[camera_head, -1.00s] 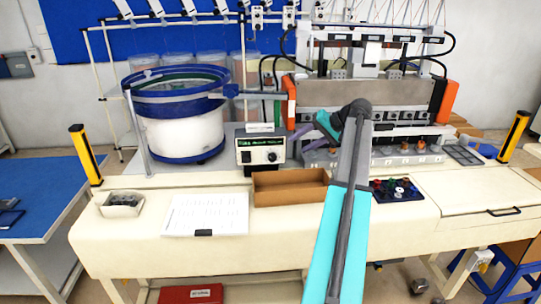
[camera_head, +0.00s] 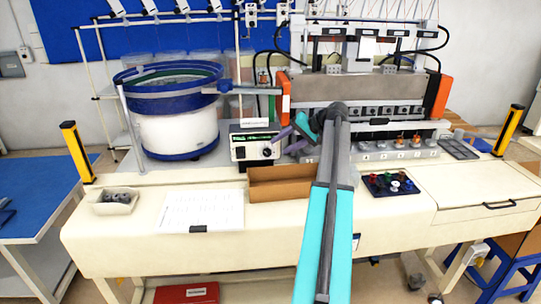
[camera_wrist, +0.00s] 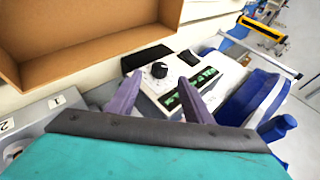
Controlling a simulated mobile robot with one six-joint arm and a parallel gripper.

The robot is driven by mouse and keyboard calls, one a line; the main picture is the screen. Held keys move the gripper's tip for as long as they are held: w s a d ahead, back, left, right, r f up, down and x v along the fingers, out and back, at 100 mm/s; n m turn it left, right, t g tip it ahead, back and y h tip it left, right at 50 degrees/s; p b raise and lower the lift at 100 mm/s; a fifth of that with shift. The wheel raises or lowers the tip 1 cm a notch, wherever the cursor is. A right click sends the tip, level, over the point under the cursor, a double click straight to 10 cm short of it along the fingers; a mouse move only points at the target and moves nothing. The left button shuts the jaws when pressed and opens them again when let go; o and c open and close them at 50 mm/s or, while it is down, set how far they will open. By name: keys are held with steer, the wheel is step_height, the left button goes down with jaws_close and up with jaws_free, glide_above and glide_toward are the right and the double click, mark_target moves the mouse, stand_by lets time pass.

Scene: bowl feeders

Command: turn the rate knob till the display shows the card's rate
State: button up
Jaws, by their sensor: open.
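The white controller box (camera_head: 240,150) stands at the back of the bench, right of the bowl feeder. Its black rate knob (camera_head: 267,152) is at the lower right of its face, below a green-lit display (camera_head: 257,136). The digits are too small to read. A small white card (camera_head: 256,122) stands on top of the box; its text is unreadable. My gripper (camera_head: 281,141) is open, its purple fingers just right of the box. In the wrist view the knob (camera_wrist: 159,69) appears between and beyond the open fingers (camera_wrist: 159,84), with the display (camera_wrist: 190,92) partly behind one finger.
An open brown box (camera_head: 280,184) sits in front of the controller. A printed sheet (camera_head: 202,210) and a bin of parts (camera_head: 116,203) lie to its left. The blue-rimmed bowl feeder (camera_head: 175,125) stands close on the left. A fixture machine (camera_head: 365,92) stands right and behind.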

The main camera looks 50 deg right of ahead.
mark_target(270, 153)
steer(key=shift+b+x, duration=0.9)
steer(key=shift+x, duration=2.6)
steer(key=c, duration=1.1)
steer(key=shift+o, duration=0.2)
steer(key=shift+f, duration=0.1)
steer(key=shift+s+d+f+t+y+b, duration=0.1)
steer(key=shift+f+t+y+b, duration=0.2)
steer(key=shift+t+y+b, duration=0.6)
steer(key=shift+m+t+b, duration=0.3)
steer(key=shift+m+b, duration=0.1)
steer(key=shift+b, duration=0.35)
steer(key=shift+r, duration=0.1)
